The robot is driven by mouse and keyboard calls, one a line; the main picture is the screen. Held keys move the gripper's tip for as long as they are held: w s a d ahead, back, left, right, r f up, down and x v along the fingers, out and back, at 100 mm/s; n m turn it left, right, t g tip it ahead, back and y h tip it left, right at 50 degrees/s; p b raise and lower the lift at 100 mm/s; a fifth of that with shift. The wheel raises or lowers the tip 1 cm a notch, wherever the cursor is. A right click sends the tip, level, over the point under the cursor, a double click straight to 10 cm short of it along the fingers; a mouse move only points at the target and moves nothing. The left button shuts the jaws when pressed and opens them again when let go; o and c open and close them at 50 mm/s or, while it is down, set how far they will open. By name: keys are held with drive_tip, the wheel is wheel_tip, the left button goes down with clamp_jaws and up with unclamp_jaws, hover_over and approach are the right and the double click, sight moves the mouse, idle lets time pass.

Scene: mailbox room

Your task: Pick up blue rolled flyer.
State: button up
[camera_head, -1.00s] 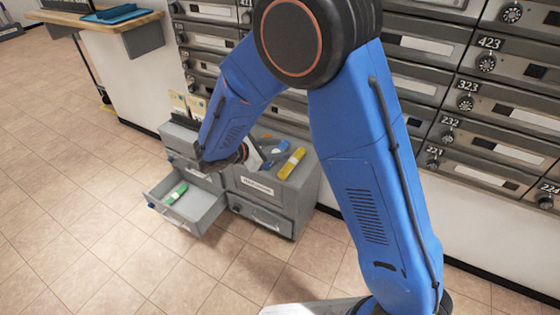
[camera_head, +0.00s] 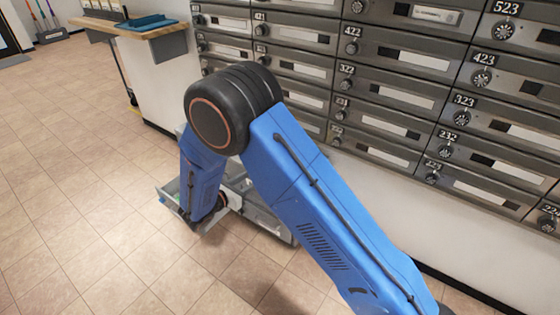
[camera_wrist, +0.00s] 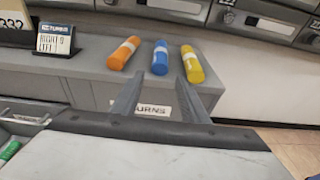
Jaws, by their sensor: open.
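The blue rolled flyer (camera_wrist: 160,57) lies on the grey cabinet top in the wrist view, with a white band around it. It is between an orange rolled flyer (camera_wrist: 123,53) on the left and a yellow one (camera_wrist: 192,63) on the right. My gripper (camera_wrist: 158,84) is open and empty. Its two fingers point toward the blue flyer, short of it, with the flyer in line with the gap.
The grey cabinet (camera_wrist: 85,62) carries a small black sign (camera_wrist: 56,39) at left. An open drawer (camera_head: 168,192) sticks out at its left front; a green roll (camera_wrist: 8,150) shows there. Mailboxes (camera_head: 400,90) line the wall behind. Tiled floor (camera_head: 70,200) is clear at left.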

drive_tip(key=shift+x, duration=5.35)
drive_tip(key=shift+c, duration=0.6)
drive_tip(key=c, duration=0.7)
drive_tip(key=shift+c, duration=0.2)
drive_tip(key=shift+r, duration=0.2)
drive_tip(key=shift+r, duration=1.8)
drive_tip(key=shift+s+a, duration=0.1)
